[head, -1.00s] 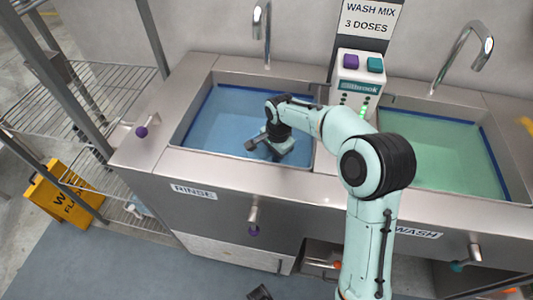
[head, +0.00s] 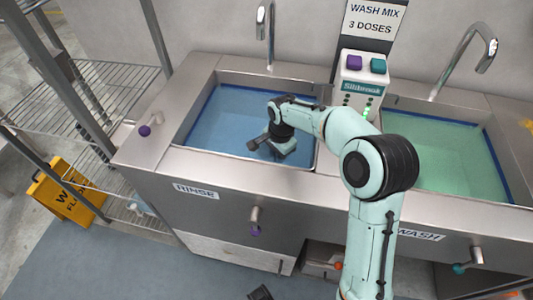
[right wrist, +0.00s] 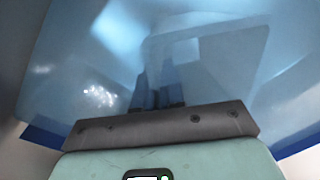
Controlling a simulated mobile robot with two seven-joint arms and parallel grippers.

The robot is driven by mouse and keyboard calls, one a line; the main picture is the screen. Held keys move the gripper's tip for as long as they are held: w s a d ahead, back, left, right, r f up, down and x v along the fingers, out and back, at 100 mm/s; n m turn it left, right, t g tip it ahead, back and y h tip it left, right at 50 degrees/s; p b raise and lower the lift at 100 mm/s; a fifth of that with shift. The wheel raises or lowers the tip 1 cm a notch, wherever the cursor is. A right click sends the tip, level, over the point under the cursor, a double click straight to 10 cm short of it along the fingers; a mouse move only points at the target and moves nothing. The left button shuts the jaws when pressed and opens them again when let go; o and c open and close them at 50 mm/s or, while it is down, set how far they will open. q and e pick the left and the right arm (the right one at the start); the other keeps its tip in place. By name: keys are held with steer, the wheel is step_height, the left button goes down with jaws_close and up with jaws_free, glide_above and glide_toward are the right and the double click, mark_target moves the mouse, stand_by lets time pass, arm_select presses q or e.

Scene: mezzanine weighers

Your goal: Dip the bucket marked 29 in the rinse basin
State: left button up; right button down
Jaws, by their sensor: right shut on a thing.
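The rinse basin (head: 216,121), labelled RINSE, holds blue water at the left of the counter. My right gripper (right wrist: 157,92) is down in this basin, near its front right part in the head view. In the right wrist view its fingers are shut and reach into the blue water. A pale, angular shape (right wrist: 205,52), blurred by the water, lies beyond the fingertips and seems to be the held bucket. No 29 can be read on it, and the head view does not show the bucket.
The wash basin (head: 440,145) with green water is at the right. A dosing box (head: 362,88) with purple and teal buttons stands between the basins. Taps (head: 268,35) arch over both basins. A wire shelf (head: 85,100) and a yellow floor sign (head: 68,190) are at the left.

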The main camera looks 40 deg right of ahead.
steer(key=shift+r, duration=0.1)
stand_by(0.4)
step_height(320, 180, up, 6)
steer(key=p, duration=0.4)
steer(key=shift+p, duration=0.4)
step_height(320, 180, up, 3)
steer(key=shift+f+p, duration=0.15)
steer(key=shift+p, duration=1)
arm_select(q)
steer(key=w+r+p, duration=0.2)
steer(key=r+p, duration=0.2)
steer(key=r, duration=0.4)
steer(key=w+r+p, duration=0.3)
steer(key=r+p, duration=0.1)
steer(key=r, duration=0.4)
steer(key=shift+w+r+p, duration=0.2)
steer(key=shift+r+p, duration=0.1)
steer(key=shift+p, duration=0.1)
arm_select(e)
step_height(320, 180, up, 14)
arm_select(q)
steer(key=shift+s, duration=0.1)
